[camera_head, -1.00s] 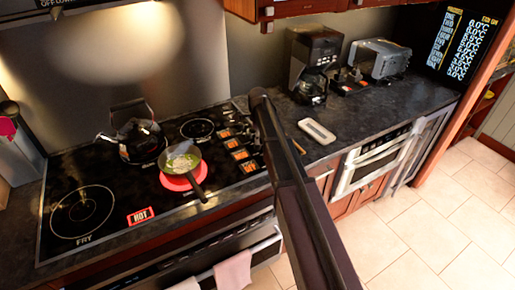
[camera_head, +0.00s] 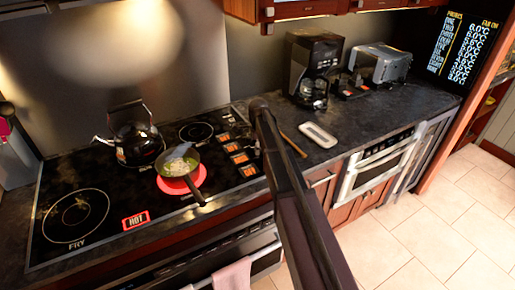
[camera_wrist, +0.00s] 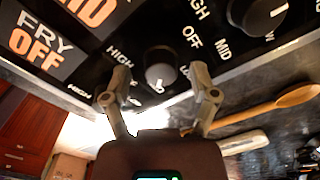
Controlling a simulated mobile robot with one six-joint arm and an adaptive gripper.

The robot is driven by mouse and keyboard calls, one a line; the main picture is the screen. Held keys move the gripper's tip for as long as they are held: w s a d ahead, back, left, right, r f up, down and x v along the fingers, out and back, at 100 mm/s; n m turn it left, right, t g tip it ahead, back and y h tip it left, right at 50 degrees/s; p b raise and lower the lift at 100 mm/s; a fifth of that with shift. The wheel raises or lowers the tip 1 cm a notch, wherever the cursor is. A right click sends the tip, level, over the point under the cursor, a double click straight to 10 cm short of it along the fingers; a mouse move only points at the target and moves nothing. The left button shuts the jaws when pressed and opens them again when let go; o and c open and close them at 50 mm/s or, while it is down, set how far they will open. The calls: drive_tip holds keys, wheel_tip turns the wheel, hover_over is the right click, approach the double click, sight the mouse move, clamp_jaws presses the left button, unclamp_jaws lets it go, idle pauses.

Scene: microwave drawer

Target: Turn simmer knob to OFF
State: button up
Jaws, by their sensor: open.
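In the wrist view, a round dark control knob (camera_wrist: 160,70) sits on the black stove panel, with part of its face pale. My gripper (camera_wrist: 160,88) is open, with one finger on each side of this knob; I cannot tell whether either finger touches it. Printed words HIGH and OFF stand near it. A second black knob (camera_wrist: 264,16) is at the upper right. I cannot read which one is labelled simmer. An orange "FRY OFF" display (camera_wrist: 38,45) is at the left. In the head view my dark arm hides the knobs and my gripper.
A pan (camera_head: 178,163) with food sits on a glowing red burner. A kettle (camera_head: 137,145) stands behind it. A lit HOT sign (camera_head: 136,220) is at the front. A wooden spoon (camera_wrist: 297,96) and a white spoon rest (camera_head: 318,135) lie to the right of the stove.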

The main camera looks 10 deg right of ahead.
clamp_jaws()
drive_tip(key=shift+a, duration=0.2)
drive_tip(key=shift+d, duration=0.1)
